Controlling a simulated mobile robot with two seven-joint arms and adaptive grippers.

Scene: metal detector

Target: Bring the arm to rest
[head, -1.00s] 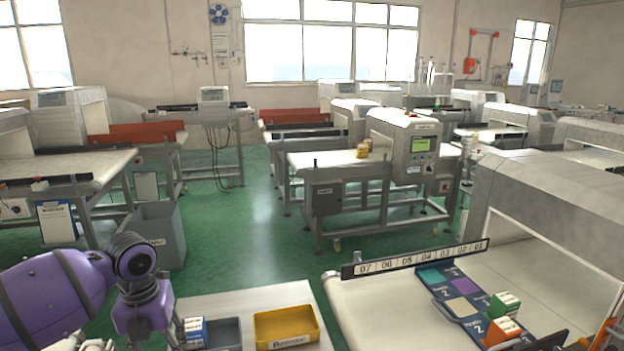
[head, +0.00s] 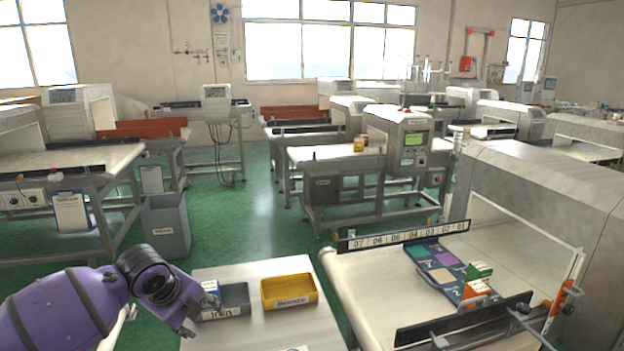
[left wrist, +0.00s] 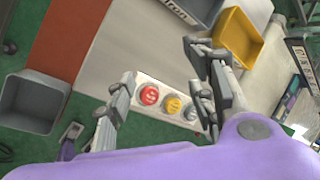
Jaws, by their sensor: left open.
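My left arm comes in from the lower left of the head view. Its left gripper (head: 187,326) points down beside the left edge of the small table (head: 240,336) and is partly hidden by the wrist. In the left wrist view the left gripper (left wrist: 160,100) has its two fingers wide apart with nothing held between them. A panel with red and yellow buttons (left wrist: 150,95) shows beyond the gap. My right gripper is in neither view.
A conveyor (head: 365,290) with a numbered mat (head: 440,258) and cartons is at right. A grey bin (head: 167,228) stands behind.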

